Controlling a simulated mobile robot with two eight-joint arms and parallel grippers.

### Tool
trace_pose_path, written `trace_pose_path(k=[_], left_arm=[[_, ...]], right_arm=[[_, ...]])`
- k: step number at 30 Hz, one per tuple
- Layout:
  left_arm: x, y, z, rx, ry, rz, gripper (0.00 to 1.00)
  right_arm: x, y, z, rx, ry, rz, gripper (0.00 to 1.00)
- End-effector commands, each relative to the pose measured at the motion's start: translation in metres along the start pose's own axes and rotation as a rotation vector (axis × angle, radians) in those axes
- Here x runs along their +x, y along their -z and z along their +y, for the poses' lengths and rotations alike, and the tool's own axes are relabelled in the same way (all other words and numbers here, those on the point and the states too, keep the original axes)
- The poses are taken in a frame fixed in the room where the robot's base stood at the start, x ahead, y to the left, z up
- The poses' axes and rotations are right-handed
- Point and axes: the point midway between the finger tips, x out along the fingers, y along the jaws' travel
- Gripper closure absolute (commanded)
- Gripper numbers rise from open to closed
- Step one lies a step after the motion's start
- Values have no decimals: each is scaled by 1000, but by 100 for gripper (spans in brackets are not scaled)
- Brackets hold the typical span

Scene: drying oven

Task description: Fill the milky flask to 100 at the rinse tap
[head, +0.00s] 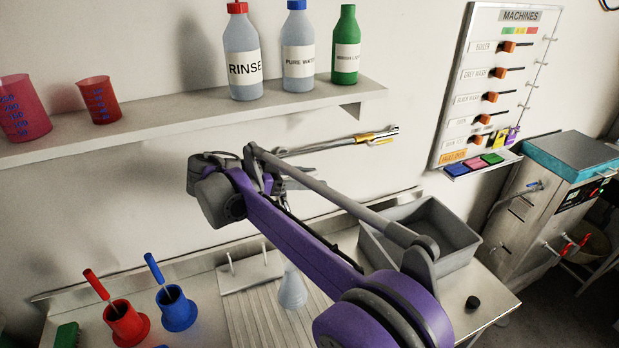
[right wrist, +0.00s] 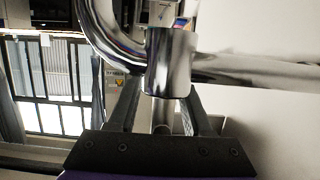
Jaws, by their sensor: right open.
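A pale, whitish flask (head: 293,290) stands on the ribbed draining board (head: 262,315), partly hidden behind my right arm; its fill level cannot be read. A metal pipe with a yellow part (head: 372,138), apparently the tap, juts along the wall above the counter. My right gripper (right wrist: 164,88) is open, its fingers on either side of a short chrome cylinder (right wrist: 170,60) on a curved chrome pipe (right wrist: 240,68) in the right wrist view. Contact cannot be told. In the head view this gripper is mostly hidden behind my arm. My left gripper is out of view.
A grey basin (head: 378,245) lies right of the flask. Red (head: 127,325) and blue (head: 177,310) holders stand at the left. The shelf (head: 190,118) above carries beakers and bottles, including one labelled RINSE (head: 243,60). A machines panel (head: 490,85) hangs at the right.

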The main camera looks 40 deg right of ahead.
Motion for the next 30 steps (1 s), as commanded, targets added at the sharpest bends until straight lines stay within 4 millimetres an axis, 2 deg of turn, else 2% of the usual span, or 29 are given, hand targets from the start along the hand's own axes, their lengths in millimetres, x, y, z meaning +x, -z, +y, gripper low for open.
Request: trace_pose_path(k=[5, 15, 18, 24, 30], left_arm=[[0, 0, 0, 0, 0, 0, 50], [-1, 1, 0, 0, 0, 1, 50], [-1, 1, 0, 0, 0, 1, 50], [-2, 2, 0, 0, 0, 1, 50], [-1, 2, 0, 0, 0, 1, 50]], right_arm=[[-13, 0, -1, -1, 2, 0, 50], [-79, 0, -1, -2, 4, -1, 50], [-94, 0, -1, -1, 2, -1, 50], [-108, 0, 0, 0, 0, 0, 50], [-108, 0, 0, 0, 0, 0, 50]])
